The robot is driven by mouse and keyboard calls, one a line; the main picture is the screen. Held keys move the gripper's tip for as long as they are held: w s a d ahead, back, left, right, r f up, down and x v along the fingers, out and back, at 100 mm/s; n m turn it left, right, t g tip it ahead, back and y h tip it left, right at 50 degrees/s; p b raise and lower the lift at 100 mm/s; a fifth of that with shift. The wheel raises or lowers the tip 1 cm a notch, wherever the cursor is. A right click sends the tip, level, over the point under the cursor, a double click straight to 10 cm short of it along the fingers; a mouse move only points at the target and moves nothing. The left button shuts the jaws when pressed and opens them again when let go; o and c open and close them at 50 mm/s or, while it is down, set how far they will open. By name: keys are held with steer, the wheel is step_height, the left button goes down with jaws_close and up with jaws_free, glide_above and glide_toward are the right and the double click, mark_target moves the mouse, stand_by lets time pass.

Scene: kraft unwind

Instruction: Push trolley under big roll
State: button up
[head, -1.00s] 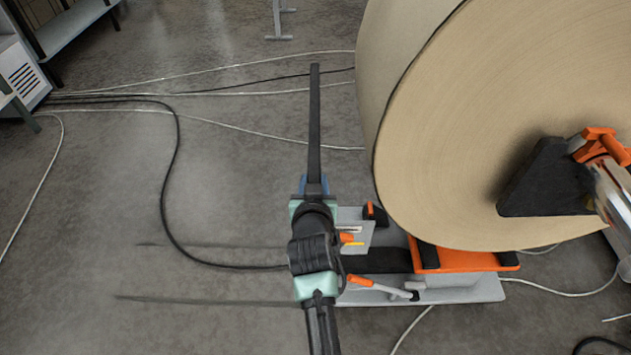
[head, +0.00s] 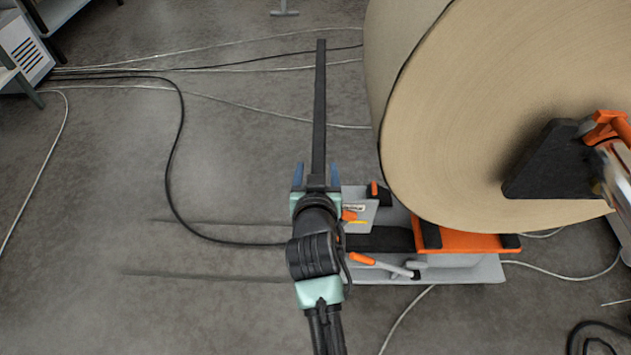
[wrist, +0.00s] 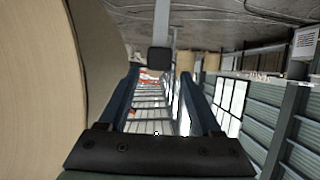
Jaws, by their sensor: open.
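The trolley (head: 455,272) is a low grey base with an orange cradle (head: 470,242) and black pads. The cradle sits below the lower edge of the big roll (head: 490,110), a tan paper roll, which hides part of it. A long dark bar (head: 320,110), seemingly the trolley's handle, stands out beyond my gripper (head: 317,175). My gripper is open, its blue fingers either side of the bar's near end. In the wrist view, a black block on a grey post (wrist: 158,60) shows between the fingers; contact cannot be told. The roll also shows at left there (wrist: 40,90).
Black and white cables (head: 175,150) cross the floor at left and behind. An orange and black chuck (head: 560,160) holds the roll's core at right. Shelving and a vented cabinet (head: 22,55) stand at upper left. The floor at left is otherwise clear.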

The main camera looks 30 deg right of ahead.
steer(key=v, duration=0.8)
steer(key=w+a+r+n+t+y+p, duration=0.1)
steer(key=w+a+r+t, duration=0.15)
steer(key=r, duration=0.65)
steer(key=w+a+r+n+t, duration=0.1)
steer(key=w+a+r+t, duration=0.2)
steer(key=r, duration=0.7)
steer(key=w+a+r+t+y+p, duration=0.15)
steer(key=a+r, duration=0.25)
steer(key=r, duration=0.5)
steer(key=s+a+r+n+t+y, duration=0.2)
steer(key=s+a+r+t, duration=0.2)
steer(key=r, duration=0.9)
steer(key=s+a+r+n+t+y+p, duration=0.1)
steer(key=s+a+r+t, duration=0.4)
steer(key=r, duration=0.8)
steer(key=shift+s+a+n+y, duration=0.85)
steer(key=shift+s+n+y, duration=0.1)
steer(key=shift+s, duration=0.15)
steer(key=shift+r, duration=0.1)
